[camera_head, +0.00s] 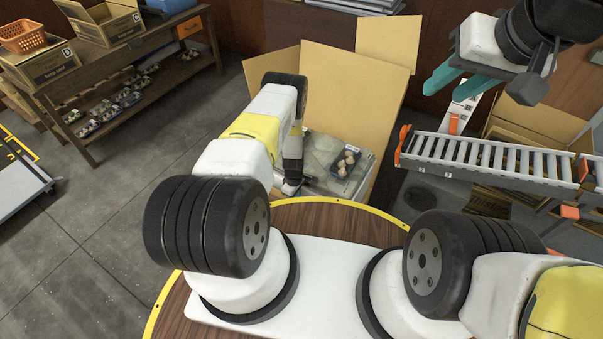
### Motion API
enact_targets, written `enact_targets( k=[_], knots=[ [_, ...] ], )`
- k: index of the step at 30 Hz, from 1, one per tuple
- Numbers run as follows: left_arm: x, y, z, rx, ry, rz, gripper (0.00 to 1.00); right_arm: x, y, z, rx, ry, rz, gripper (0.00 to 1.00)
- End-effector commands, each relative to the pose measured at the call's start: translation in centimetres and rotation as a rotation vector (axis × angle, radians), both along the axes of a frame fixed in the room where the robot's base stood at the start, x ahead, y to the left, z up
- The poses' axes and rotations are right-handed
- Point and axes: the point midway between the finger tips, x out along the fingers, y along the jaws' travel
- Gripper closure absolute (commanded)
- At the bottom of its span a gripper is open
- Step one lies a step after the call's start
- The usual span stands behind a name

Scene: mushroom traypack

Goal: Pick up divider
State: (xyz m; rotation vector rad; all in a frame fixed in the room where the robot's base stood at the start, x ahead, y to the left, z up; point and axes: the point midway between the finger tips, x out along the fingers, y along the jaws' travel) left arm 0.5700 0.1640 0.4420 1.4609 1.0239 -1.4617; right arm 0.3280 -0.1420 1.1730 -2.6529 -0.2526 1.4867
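A large open cardboard box (340,92) stands in front of me. Inside it is a flat grey sheet-like surface (320,148), with a dark tray of mushrooms (346,162) at its right. A stack of thin grey sheets (358,4), which may be dividers, lies at the top edge. My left gripper (293,187) is low at the box's near left side, mostly hidden by its own arm, so its fingers cannot be judged. My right gripper (463,84) is raised at the upper right, with its teal fingers apart and nothing between them.
A roller conveyor (490,156) with orange ends runs to the right of the box. A wooden bench (90,78) at the left holds cartons, an orange basket (22,36) and several mushroom trays on its lower shelf. Floor between bench and box is clear.

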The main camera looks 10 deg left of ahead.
Motion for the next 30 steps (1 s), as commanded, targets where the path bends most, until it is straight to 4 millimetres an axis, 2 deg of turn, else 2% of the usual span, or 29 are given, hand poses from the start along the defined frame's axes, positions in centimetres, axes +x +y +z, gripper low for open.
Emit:
enact_targets(
  k=[4,9,23,30],
  knots=[
    [0.0,0.0,0.0,0.0,0.0,0.0,0.69,0.0,0.0,0.0,0.0,0.0,0.0,0.64],
    [0.0,0.0,0.1,0.0,0.0,0.0,1.0,0.0,0.0,0.0,0.0,0.0,0.0,0.64],
    [0.1,0.1,0.2,0.0,-0.001,0.0,1.0,0.0,0.0,0.0,0.0,0.0,0.0,0.64],
    [0.7,0.6,1.4,0.0,-0.001,0.0,1.0,0.0,0.0,0.0,0.0,0.0,0.0,0.64]
  ],
)
